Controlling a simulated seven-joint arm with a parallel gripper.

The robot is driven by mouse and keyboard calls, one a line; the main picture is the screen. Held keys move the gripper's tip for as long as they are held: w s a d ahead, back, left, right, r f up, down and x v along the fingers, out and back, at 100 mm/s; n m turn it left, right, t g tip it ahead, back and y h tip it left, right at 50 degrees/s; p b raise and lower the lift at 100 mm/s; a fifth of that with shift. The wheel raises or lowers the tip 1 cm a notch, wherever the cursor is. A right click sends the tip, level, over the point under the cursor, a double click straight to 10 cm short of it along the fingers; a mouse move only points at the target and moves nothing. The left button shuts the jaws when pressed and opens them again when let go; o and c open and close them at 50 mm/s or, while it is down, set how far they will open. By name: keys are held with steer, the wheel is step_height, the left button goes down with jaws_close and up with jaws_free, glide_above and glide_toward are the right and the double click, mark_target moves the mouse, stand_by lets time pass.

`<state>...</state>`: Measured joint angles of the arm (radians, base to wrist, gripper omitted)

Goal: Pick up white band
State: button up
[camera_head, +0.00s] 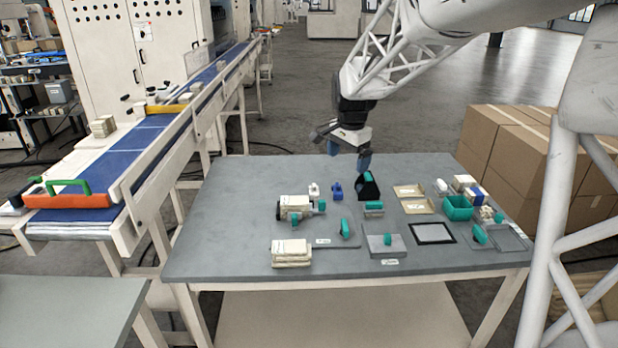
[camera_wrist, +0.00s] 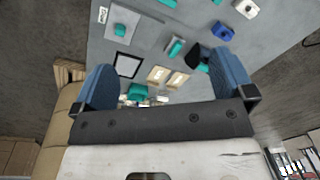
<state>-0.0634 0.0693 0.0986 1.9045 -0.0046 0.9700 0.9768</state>
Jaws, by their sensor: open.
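A small white piece (camera_head: 314,190) with a dark opening stands toward the back of the grey table, left of a similar blue piece (camera_head: 336,190). It looks like the white band, though it is too small to be sure. In the wrist view the white piece (camera_wrist: 247,9) is at the top right edge, with the blue piece (camera_wrist: 221,31) just below it. My gripper (camera_head: 348,153) is open and empty above the table's back edge, right of the white piece and apart from it. Its two blue fingers also show in the wrist view (camera_wrist: 168,78).
A black holder with teal (camera_head: 368,186) stands right of the blue piece, near my gripper. Kraft trays (camera_head: 410,191), a teal bin (camera_head: 458,208) and a black-framed panel (camera_head: 433,233) fill the right side. A beige device (camera_head: 295,207) stands left.

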steer(key=w+a+f+m, duration=0.2)
steer(key=w+f, duration=0.2)
steer(key=w, duration=0.3)
steer(key=w+a+f+m, duration=0.1)
steer(key=w+f+m, duration=0.1)
steer(key=w+f, duration=0.35)
steer(key=m+g, duration=0.1)
steer(key=m, duration=0.3)
glide_above(314, 185)
step_height(314, 185, down, 10)
steer(key=shift+f, duration=0.4)
steer(key=shift+f, duration=1.25)
steer(key=shift+w+f, duration=0.15)
steer(key=shift+f, duration=2.45)
